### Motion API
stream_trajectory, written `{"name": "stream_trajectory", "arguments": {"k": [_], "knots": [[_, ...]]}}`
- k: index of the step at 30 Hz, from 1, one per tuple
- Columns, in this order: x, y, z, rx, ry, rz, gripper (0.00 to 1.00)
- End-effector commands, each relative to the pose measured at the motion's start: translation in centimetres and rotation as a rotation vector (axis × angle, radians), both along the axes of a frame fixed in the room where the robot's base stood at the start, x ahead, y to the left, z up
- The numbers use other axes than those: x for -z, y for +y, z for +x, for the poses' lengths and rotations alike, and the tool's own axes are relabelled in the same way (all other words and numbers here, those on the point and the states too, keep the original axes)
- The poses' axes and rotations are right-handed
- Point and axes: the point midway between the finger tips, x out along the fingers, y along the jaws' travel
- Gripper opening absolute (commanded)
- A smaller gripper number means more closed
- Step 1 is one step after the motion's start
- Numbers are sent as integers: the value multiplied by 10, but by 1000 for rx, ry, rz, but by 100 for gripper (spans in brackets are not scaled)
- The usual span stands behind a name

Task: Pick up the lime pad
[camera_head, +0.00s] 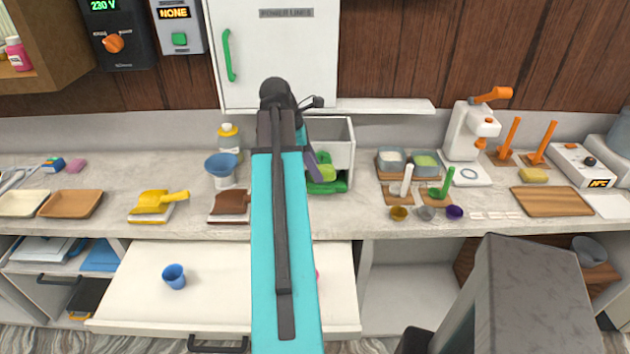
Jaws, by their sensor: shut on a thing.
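The lime pad (326,171) shows as a small lime-green patch just right of my arm, in front of the open white bin. My gripper (318,168) is at the far end of my turquoise arm, mostly hidden behind it; one dark finger shows against the lime pad. It is shut on the lime pad, which is partly covered. A darker green piece (330,187) lies just below the pad. Whether the pad touches it I cannot tell.
The white bin (345,135) stands close behind the gripper. A blue funnel (221,165) is to the left. An open drawer (215,265) with a blue cup (174,276) juts out below the counter.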

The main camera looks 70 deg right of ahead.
Motion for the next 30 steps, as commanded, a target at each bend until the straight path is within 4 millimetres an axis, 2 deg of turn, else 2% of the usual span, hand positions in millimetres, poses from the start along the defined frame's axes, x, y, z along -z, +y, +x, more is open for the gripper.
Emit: {"name": "stream_trajectory", "arguments": {"k": [6, 12, 30], "knots": [[-25, -1, 1, 0, -1, -2, 17], [-38, -1, 0, 1, -1, -1, 17], [-41, 0, 0, 1, 0, 0, 17]]}}
